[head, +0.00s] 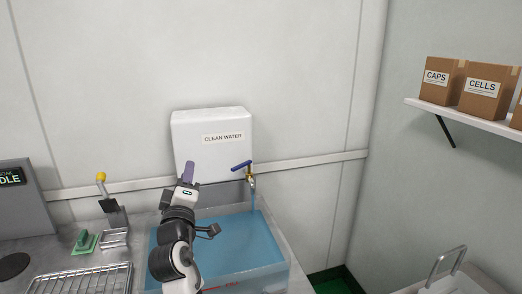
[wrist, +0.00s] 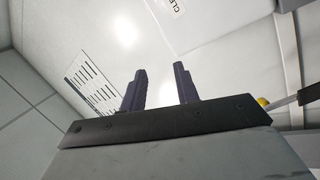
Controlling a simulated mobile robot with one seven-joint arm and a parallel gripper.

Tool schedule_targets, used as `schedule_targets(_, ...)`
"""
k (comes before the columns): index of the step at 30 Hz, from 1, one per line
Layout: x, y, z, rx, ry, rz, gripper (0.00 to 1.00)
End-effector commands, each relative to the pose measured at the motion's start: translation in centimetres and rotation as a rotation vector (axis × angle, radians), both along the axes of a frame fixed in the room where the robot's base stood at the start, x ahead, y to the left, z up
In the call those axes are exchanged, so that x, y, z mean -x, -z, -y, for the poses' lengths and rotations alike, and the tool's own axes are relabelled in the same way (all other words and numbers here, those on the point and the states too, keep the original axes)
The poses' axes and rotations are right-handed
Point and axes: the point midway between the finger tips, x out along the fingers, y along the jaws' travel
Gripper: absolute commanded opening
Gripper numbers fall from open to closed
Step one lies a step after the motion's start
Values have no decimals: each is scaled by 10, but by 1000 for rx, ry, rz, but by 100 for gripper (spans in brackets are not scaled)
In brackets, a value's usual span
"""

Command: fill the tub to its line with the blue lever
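The blue lever (head: 241,165) sits on a brass tap (head: 251,180) below the white tank labelled CLEAN WATER (head: 212,150). A thin blue stream (head: 253,200) runs from the spout into the clear tub (head: 268,277). Blue water (head: 225,240) covers a wide area in the tub. Reddish markings (head: 226,285) show low on its front wall; I cannot tell how the water stands against a line. My gripper (head: 187,172) is raised in front of the tank, left of the lever and apart from it. In the wrist view its two dark fingers (wrist: 160,88) are apart with nothing between them.
A wire rack (head: 82,279), a green block (head: 84,241) and a stand with a yellow knob (head: 101,177) are on the left counter. Boxes labelled CAPS (head: 437,92) and CELLS (head: 482,105) stand on the right wall shelf. A green bin (head: 335,280) is at lower right.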

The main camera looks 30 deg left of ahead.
Motion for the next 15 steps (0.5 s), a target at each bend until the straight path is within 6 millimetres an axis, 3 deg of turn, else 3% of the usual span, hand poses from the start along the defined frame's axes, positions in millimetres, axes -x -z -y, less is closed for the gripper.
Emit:
schedule_targets(3,-39,30,3,273,238,-58,31)
schedule_targets(6,-56,53,12,424,368,-91,31)
schedule_targets(9,-64,65,19,504,434,-110,31)
schedule_targets(15,-81,68,18,528,456,-115,31)
